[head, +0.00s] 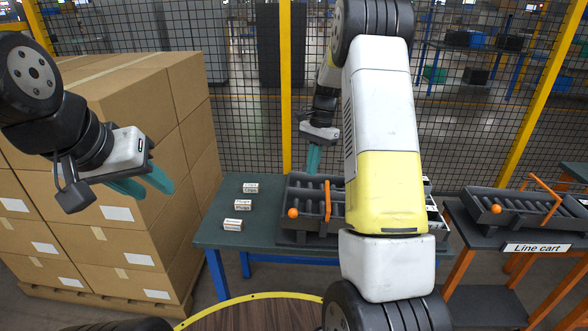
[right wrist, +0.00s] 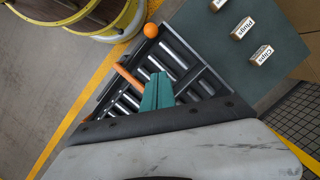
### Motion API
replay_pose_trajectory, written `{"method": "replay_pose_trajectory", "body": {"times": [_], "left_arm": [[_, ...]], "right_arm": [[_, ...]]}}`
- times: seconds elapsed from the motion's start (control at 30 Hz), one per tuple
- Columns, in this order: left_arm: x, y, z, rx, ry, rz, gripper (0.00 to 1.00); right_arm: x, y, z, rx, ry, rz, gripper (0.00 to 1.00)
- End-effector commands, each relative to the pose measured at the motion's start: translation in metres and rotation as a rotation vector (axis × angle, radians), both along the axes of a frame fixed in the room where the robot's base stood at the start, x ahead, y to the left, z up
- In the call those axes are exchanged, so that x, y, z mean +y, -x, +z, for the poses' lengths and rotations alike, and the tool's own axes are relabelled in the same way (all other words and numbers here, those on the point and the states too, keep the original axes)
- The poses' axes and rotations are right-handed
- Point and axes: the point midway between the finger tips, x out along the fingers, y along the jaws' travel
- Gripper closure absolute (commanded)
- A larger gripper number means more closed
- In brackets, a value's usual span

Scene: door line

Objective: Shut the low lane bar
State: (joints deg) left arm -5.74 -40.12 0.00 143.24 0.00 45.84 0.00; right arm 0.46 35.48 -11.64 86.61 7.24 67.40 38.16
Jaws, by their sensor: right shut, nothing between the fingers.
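A dark roller tray (head: 296,232) stands on the green table. An orange bar (head: 327,200) runs over it, and an orange ball (head: 293,212) is at its left end. The right wrist view shows the bar (right wrist: 128,75) reaching in from one side of the tray over the rollers, and the ball (right wrist: 150,30) at a corner. My right gripper (head: 314,158) is shut and empty above the tray's far side; its fingertips (right wrist: 157,92) appear close to the bar, contact unclear. My left gripper (head: 146,184) is open and empty before the cartons. My right arm hides the tray's right part.
A similar tray (head: 480,197) with an angled orange bar (head: 543,187) and ball (head: 496,209) stands on the Line cart (head: 520,240) at right. Stacked cartons (head: 120,120) stand left; a mesh fence is behind.

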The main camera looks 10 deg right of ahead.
Motion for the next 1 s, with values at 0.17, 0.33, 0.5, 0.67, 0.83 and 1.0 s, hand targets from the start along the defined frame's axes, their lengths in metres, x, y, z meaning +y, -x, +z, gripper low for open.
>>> {"method": "replay_pose_trajectory", "body": {"times": [0.17, 0.33, 0.5, 0.67, 0.83, 1.0], "left_arm": [[0.0, 0.0, 0.0, 0.0, 0.0, 0.0, 0.64], [0.0, 0.0, 0.0, 0.0, 0.0, 0.0, 0.64], [0.0, 0.0, 0.0, 0.0, 0.0, 0.0, 0.64], [0.0, 0.0, 0.0, 0.0, 0.0, 0.0, 0.64], [0.0, 0.0, 0.0, 0.0, 0.0, 0.0, 0.64], [0.0, 0.0, 0.0, 0.0, 0.0, 0.0, 0.64]], "right_arm": [[0.007, 0.007, -0.033, 0.006, -0.002, 0.003, 1.0], [0.014, 0.012, -0.069, 0.005, -0.003, 0.004, 1.0], [0.028, 0.022, -0.087, 0.0, -0.002, 0.006, 1.0], [0.042, 0.034, -0.089, -0.001, -0.001, 0.004, 1.0], [0.048, 0.039, -0.09, 0.0, -0.001, 0.004, 1.0], [0.048, 0.039, -0.09, -0.001, 0.0, 0.003, 1.0]]}}
